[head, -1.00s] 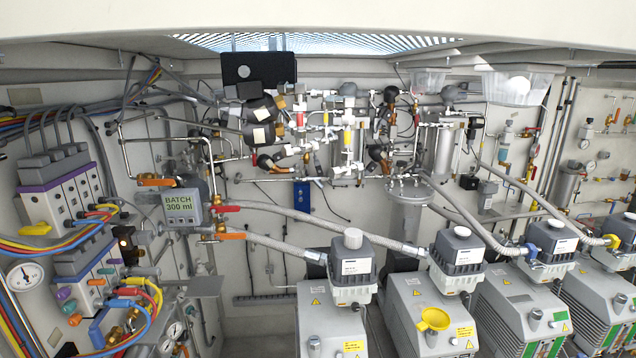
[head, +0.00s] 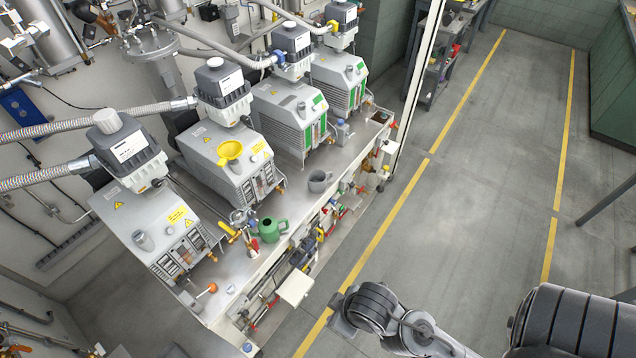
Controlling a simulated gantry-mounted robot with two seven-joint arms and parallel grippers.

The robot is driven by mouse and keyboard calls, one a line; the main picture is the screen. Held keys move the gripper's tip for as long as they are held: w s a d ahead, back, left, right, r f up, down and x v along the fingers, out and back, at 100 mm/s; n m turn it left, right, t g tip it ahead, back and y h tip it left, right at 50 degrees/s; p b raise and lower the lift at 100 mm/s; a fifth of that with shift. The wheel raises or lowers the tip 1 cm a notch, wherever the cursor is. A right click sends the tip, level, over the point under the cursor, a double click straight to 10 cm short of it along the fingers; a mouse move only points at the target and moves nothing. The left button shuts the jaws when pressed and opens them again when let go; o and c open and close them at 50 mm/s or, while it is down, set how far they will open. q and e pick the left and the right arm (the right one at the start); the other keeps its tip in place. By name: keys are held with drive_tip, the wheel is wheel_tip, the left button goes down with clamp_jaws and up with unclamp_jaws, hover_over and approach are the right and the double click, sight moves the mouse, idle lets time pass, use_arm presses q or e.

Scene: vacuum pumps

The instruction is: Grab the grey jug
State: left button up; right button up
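A small grey jug (head: 319,181) stands on the metal bench top (head: 293,200), near its front edge and in front of the pumps. A green jug (head: 269,231) stands on the same bench, to the left of it and nearer the camera. Links of my own arm show at the lower right, well apart from the grey jug. No gripper fingers can be made out in the view.
Several grey vacuum pumps with hoses line the bench; one pump (head: 245,165) carries a yellow funnel (head: 229,152). Valves and pipes (head: 325,222) run along the bench front. The grey floor (head: 480,170) with yellow lines is open to the right. A shelf cart (head: 440,55) stands at the back.

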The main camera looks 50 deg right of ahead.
use_arm(q)
drive_tip(key=shift+d, duration=0.1)
idle(0.3)
drive_tip(key=shift+o, duration=1)
drive_tip(key=o, duration=0.9)
